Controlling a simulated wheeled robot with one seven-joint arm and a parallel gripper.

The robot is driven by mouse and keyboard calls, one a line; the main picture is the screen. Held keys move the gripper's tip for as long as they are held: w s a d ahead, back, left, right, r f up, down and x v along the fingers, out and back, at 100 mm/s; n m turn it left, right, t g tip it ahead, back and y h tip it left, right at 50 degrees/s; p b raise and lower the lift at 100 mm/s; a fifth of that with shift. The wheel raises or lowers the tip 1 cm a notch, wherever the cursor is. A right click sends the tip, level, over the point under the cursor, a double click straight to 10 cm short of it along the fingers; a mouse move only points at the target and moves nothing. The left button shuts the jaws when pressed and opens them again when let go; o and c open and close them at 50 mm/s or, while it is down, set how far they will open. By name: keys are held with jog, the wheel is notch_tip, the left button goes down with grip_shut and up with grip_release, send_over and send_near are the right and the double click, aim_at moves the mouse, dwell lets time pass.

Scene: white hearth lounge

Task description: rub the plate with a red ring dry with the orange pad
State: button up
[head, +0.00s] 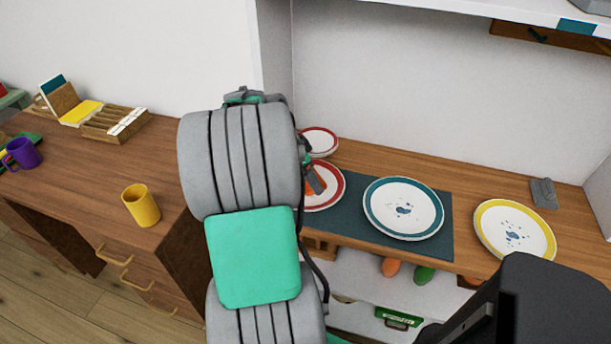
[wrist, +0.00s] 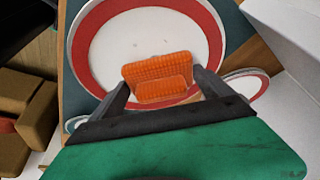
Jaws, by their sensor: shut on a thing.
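The plate with a red ring (head: 328,194) lies at the left end of a dark teal mat, partly hidden behind my arm in the head view. In the wrist view this plate (wrist: 112,45) fills the upper middle, and its visible white face looks mostly clear. My gripper (head: 314,181) is over its left part, shut on the orange pad (wrist: 157,72), which sits between both fingers. The pad is over the plate's face; I cannot tell whether it touches. A second red-ringed plate (head: 319,138) lies behind, off the mat.
A teal-ringed plate (head: 404,207) with blue spots lies on the mat (head: 438,243). A yellow-ringed plate (head: 515,230), also spotted, and a grey block (head: 543,193) are to the right. A yellow mug (head: 141,206) stands on the left desk. A shelf overhangs above.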

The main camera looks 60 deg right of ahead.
jog(key=shift+r+p, duration=2.1)
jog(key=shift+r, duration=0.85)
jog(key=shift+r+p, duration=0.95)
jog(key=shift+r, duration=0.55)
